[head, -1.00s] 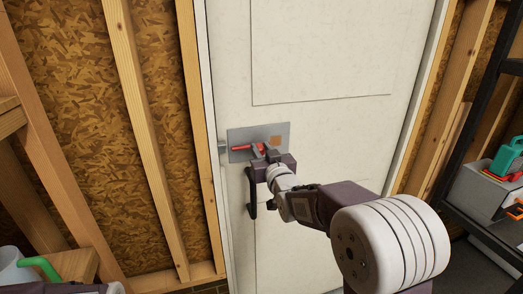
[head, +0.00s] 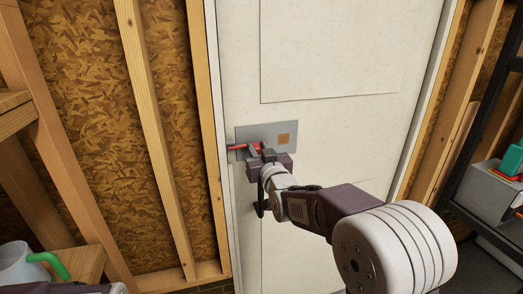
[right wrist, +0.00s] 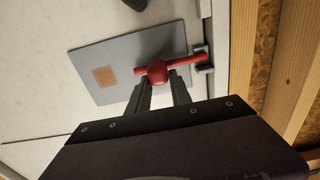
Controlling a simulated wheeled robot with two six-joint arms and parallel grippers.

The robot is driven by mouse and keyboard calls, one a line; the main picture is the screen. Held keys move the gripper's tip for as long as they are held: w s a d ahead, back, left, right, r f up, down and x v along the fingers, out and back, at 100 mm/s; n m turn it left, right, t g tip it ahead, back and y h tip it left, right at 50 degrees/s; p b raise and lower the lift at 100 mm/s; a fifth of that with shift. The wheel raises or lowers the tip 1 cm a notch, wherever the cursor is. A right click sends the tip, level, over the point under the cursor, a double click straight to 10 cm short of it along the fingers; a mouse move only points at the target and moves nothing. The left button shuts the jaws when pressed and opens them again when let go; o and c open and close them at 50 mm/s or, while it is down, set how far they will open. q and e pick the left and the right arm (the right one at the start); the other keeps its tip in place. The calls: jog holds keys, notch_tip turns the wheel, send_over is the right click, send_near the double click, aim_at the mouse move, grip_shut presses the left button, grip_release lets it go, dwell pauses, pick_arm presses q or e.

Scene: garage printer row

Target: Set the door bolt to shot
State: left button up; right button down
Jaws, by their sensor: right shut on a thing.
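The door bolt is a red rod with a red knob (right wrist: 158,72) on a grey plate (head: 300,130) fixed to the white door (head: 330,60). In the right wrist view the rod runs past the plate's edge to the grey keeper (right wrist: 203,66) at the door's edge, its tip between the keeper's two sides. My right gripper (head: 261,152) is shut on the knob; its fingers (right wrist: 162,85) flank it in the right wrist view. How deep the tip sits is hard to tell. My left gripper is not in view.
A dark door handle (head: 261,200) hangs just below the plate, close to my right gripper. Wooden studs (head: 150,130) stand left of the door. A black shelf (head: 480,120) with a grey box (head: 495,185) is at the right. A pale jug (head: 25,265) with a green handle is bottom left.

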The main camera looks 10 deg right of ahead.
jog(key=c, duration=1.5)
grip_release()
jog(key=shift+a+f, duration=0.1)
jog(key=o, duration=0.3)
jog(key=shift+a, duration=0.3)
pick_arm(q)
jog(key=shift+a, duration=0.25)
pick_arm(e)
jog(key=shift+o, duration=0.2)
jog(key=shift+d, duration=0.15)
jog(key=shift+s, duration=0.2)
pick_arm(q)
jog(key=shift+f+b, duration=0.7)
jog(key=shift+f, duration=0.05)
pick_arm(e)
jog(key=s, duration=0.8)
jog(key=shift+s, duration=0.35)
jog(key=shift+d, duration=0.1)
